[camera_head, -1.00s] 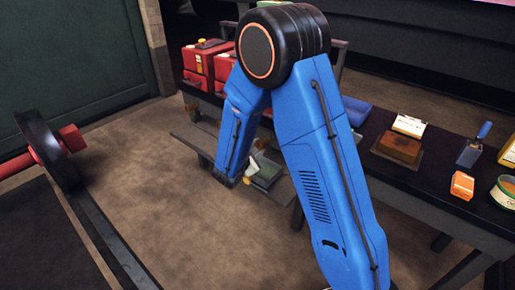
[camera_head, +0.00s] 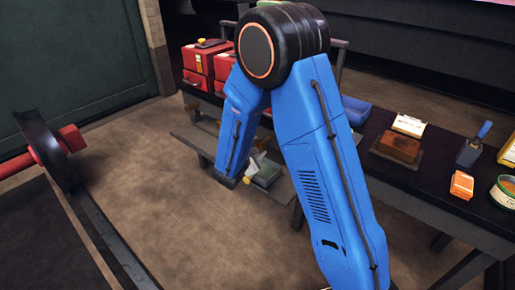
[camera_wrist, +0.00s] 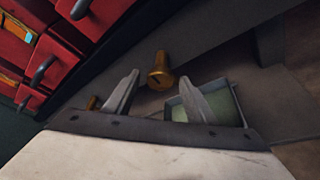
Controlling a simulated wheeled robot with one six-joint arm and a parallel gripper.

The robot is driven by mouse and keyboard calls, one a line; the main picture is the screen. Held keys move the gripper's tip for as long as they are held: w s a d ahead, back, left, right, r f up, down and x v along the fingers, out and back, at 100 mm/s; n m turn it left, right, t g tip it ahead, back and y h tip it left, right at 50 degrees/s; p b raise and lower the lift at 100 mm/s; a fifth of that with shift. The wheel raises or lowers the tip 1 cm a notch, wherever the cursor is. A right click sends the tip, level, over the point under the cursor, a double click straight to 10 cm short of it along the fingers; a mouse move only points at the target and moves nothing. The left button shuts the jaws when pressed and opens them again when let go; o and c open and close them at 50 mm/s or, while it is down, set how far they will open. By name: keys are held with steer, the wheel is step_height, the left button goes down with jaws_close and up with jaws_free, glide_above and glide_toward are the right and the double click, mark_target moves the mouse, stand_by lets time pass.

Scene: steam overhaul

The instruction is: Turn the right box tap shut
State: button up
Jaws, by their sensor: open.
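In the wrist view a brass tap (camera_wrist: 160,66) shows between and beyond my gripper's fingertips, with a round end towards me. My gripper (camera_wrist: 160,77) is open, with one grey finger on each side of the tap in the picture. I cannot tell whether either finger touches it. A second small brass piece (camera_wrist: 92,102) shows at the left, partly hidden by my gripper. I cannot tell how far the tap is turned. In the head view my blue arm hides much of the area around the gripper.
Red boxes (camera_head: 197,62) with dark handles stand on the dark bench; they also show in the wrist view (camera_wrist: 52,58). A tray (camera_wrist: 233,88) with a greenish inside lies beyond the right finger. A brown block (camera_head: 400,147) and a tin (camera_head: 505,192) stand at right.

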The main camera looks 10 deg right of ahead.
steer(key=v, duration=1.7)
steer(key=shift+s, duration=0.2)
steer(key=s+d+r+m+g, duration=0.45)
steer(key=s+d, duration=0.25)
steer(key=d, duration=0.3)
steer(key=s+d+r+m+g, duration=0.35)
steer(key=s+d+m, duration=0.25)
steer(key=d, duration=0.3)
steer(key=s+r+m+y, duration=0.2)
steer(key=s+m+y, duration=0.2)
steer(key=s, duration=0.4)
steer(key=s+a+r+m+t+y, duration=0.1)
steer(key=s+r+m+y, duration=0.2)
steer(key=s, duration=0.5)
steer(key=shift+r+m+y, duration=0.3)
steer(key=shift+m+y, duration=0.45)
steer(key=shift+y, duration=0.35)
